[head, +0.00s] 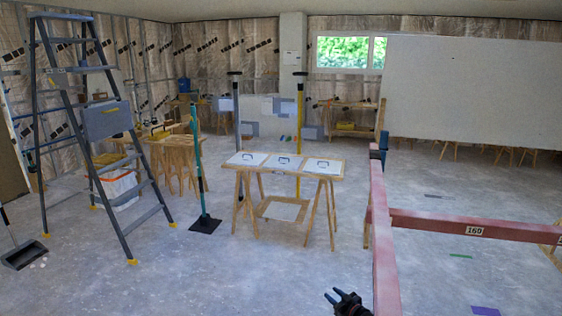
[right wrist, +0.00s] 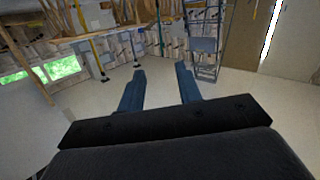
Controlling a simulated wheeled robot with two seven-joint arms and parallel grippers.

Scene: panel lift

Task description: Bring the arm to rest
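My right gripper (head: 333,296) shows at the bottom of the head view, right of centre, low over the floor, with blue fingers and a black body. In the right wrist view its two blue fingers (right wrist: 160,82) stand apart with nothing between them, so it is open and empty. My left gripper is in neither view. A large pale panel (head: 475,92) spans the upper right of the head view, well apart from my right gripper.
A red beam frame (head: 384,250) marked 160 stands just right of my right gripper. A wooden trestle table (head: 284,176) with white sheets stands ahead. A grey stepladder (head: 97,130) and a dustpan (head: 22,255) are at left. The floor left of the gripper is clear.

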